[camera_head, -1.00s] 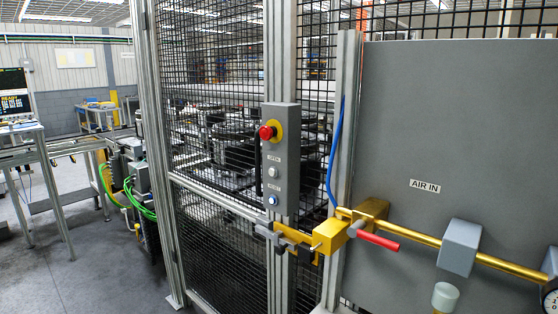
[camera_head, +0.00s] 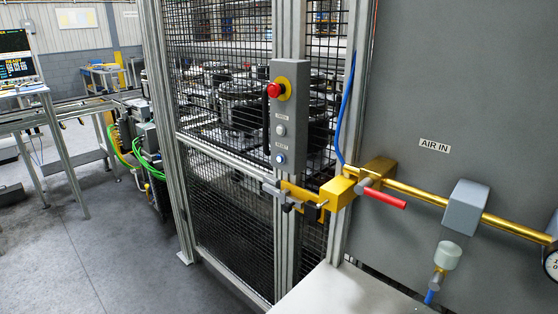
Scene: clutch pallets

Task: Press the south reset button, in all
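A grey control box (camera_head: 289,115) is mounted upright on the fence post in the middle of the head view. It carries a red emergency stop (camera_head: 274,90) on a yellow disc at the top. Below it is a grey-white button (camera_head: 280,130) under a small label that I cannot read clearly. At the bottom is the reset button (camera_head: 280,158), pale with a blue-lit ring, under a label that seems to read RESET. No marking says "south". Neither of my grippers shows in this view.
Below the box, a latch (camera_head: 294,197) with yellow and grey parts juts out from the post. A yellow valve with a red handle (camera_head: 384,198) and a brass pipe (camera_head: 420,194) project at right. A pale flat surface (camera_head: 350,292) lies at the bottom. Open floor (camera_head: 90,260) is at left.

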